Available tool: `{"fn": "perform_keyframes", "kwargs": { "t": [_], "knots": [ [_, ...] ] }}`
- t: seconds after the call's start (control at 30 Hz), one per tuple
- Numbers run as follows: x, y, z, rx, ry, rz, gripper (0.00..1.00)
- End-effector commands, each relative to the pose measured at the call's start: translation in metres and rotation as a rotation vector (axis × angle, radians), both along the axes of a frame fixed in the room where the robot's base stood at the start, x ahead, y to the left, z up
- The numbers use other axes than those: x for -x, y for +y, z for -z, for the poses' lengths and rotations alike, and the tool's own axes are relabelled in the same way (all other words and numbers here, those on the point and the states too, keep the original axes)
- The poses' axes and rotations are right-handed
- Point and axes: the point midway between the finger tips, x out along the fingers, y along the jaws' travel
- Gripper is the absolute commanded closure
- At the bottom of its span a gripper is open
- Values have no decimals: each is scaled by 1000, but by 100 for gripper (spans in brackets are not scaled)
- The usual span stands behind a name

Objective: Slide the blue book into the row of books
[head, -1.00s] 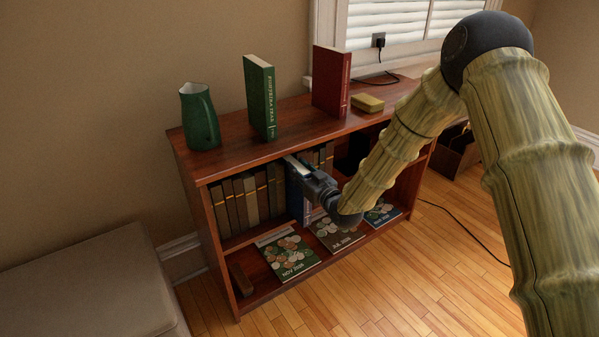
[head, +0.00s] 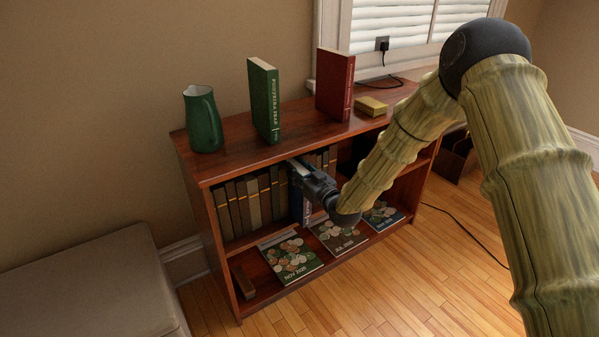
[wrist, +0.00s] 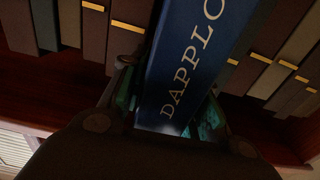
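The blue book (head: 297,204) stands upright in the shelf's upper compartment, in the gap in the row of brown books (head: 249,203). In the wrist view its blue spine (wrist: 195,55) with pale lettering faces me, with brown books (wrist: 92,35) on both sides. My gripper (wrist: 168,112) has its teal-padded fingers on either side of the spine and is shut on it. In the head view my gripper (head: 309,178) is at the shelf front and covers part of the blue book. How deep the book sits is hard to tell.
On the wooden bookcase (head: 218,168) stand a green pitcher (head: 203,118), a green book (head: 264,100), a red book (head: 335,85) and a yellow box (head: 371,106). Coin magazines (head: 291,258) lie on the lower shelf. A bench (head: 90,285) is at left; open floor lies in front.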

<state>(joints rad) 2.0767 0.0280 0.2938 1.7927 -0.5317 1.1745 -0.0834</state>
Motion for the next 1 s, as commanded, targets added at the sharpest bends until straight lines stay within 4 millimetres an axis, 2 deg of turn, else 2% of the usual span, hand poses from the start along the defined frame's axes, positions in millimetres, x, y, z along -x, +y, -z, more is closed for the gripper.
{"fn": "perform_keyframes", "kwargs": {
  "t": [0.03,0.1,0.57,1.0],
  "knots": [
    [0,0,-1,-1,-2,0,57],
    [0,0,-1,-1,-1,0,45],
    [7,-5,1,1,3,0,45],
    [67,-49,1,0,3,1,45]
  ]
}}
